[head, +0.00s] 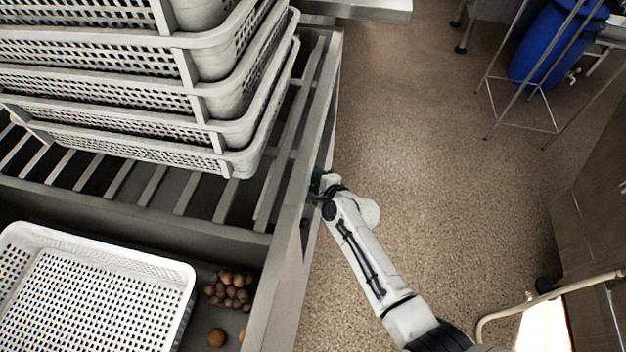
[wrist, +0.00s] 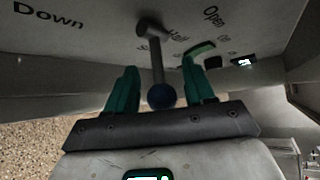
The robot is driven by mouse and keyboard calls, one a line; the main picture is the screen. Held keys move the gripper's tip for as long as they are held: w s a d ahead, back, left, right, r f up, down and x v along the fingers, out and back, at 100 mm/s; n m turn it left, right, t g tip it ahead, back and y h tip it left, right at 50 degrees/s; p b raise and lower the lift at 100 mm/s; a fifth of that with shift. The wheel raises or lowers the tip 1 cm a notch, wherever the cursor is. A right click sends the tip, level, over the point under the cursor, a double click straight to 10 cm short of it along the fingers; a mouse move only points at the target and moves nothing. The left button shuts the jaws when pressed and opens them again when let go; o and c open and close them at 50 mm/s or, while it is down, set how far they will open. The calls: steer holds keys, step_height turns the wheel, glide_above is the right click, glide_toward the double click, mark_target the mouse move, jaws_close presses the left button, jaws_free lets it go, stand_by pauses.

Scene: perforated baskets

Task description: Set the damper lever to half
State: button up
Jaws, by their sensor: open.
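In the wrist view, a lever (wrist: 157,65) with a metal rod and a dark blue ball knob (wrist: 161,96) hangs from a pivot on a pale panel (wrist: 100,40). Its knob end points toward my gripper. The word "Half" is printed just right of the rod, "Open" further right, and other lettering is partly hidden by the rod. My gripper (wrist: 160,72) is open, its green fingers on either side of the rod and knob, with gaps visible. In the head view, my gripper (head: 318,183) is at the bench's side; the lever is hidden there.
"Down" is printed at the panel's left. A green piece (wrist: 200,48) and a small lit display (wrist: 243,62) are near the right finger. Stacked baskets (head: 235,130) stand on the slatted bench (head: 290,215); a white basket (head: 180,270) is lower left. Open floor (head: 440,160) lies right.

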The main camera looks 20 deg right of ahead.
steer(key=p+v, duration=0.2)
steer(key=v, duration=0.8)
steer(key=shift+s, duration=0.35)
steer(key=s+d+r+n+g+h, duration=0.1)
steer(key=s+d+r+n+g, duration=0.1)
steer(key=s+n+g, duration=0.4)
steer(key=s+d+r+n+g+h+p, duration=0.1)
steer(key=s+r+n+g, duration=0.4)
steer(key=s+n, duration=0.9)
steer(key=s+d+h, duration=0.1)
steer(key=s+d, duration=0.1)
steer(key=s, duration=0.6)
steer(key=shift+s+r+g, duration=0.15)
steer(key=shift+r+g, duration=0.1)
steer(key=shift+g, duration=0.15)
steer(key=shift+a, duration=0.1)
